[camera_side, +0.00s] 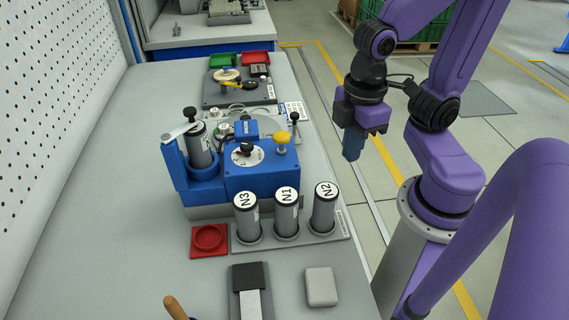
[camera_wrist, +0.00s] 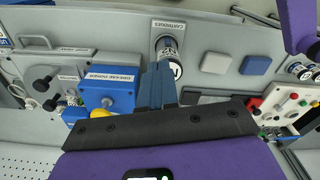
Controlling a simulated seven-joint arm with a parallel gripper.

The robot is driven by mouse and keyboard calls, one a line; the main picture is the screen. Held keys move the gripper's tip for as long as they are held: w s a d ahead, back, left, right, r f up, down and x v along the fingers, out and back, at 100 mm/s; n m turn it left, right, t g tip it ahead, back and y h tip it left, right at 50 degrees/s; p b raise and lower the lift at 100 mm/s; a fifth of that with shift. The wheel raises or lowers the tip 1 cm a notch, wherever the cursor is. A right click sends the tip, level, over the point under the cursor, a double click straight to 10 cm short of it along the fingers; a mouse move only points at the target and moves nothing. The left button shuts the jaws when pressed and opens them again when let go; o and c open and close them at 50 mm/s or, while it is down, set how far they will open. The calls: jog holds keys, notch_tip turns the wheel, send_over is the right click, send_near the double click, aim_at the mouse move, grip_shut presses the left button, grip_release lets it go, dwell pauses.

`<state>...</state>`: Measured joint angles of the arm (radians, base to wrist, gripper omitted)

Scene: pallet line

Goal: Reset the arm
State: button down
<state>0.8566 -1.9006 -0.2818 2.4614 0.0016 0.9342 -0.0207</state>
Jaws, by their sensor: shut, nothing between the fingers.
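My gripper (camera_side: 353,146) hangs in the air to the right of the bench, past its right edge, with its blue fingers pointing down. The fingers are shut with nothing between them. In the wrist view the blue fingers (camera_wrist: 158,84) stand together, in front of the bench. My arm is bent above the floor, clear of the bench and apart from everything on it.
The blue grease doser (camera_side: 262,172) stands mid-bench with a dark cartridge (camera_side: 199,150) at its left. Cartridges N3 (camera_side: 246,218), N1 (camera_side: 287,213) and N2 (camera_side: 323,208) stand upright in front. A red tray (camera_side: 195,248) and a grey block (camera_side: 320,287) lie nearer.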

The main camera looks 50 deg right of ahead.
jog(key=shift+s+d+f, duration=0.15)
jog(key=shift+s, duration=0.3)
jog(key=shift+s+d+f, duration=0.15)
jog(key=shift+s, duration=0.3)
jog(key=c, duration=1.4)
grip_release()
jog(key=shift+w, duration=0.1)
jog(key=o, duration=1.4)
jog(key=w, duration=0.1)
jog(key=w+a+r, duration=0.2)
jog(key=w, duration=0.1)
jog(key=shift+w+a+r, duration=0.1)
jog(key=w+d+r+m, duration=0.2)
jog(key=w+r, duration=0.3)
jog(key=w, duration=0.8)
jog(key=w+d+r+m, duration=0.1)
jog(key=w+r, duration=0.4)
jog(key=w, duration=0.8)
notch_tip(320, 180, down, 10)
jog(key=shift+d, duration=0.2)
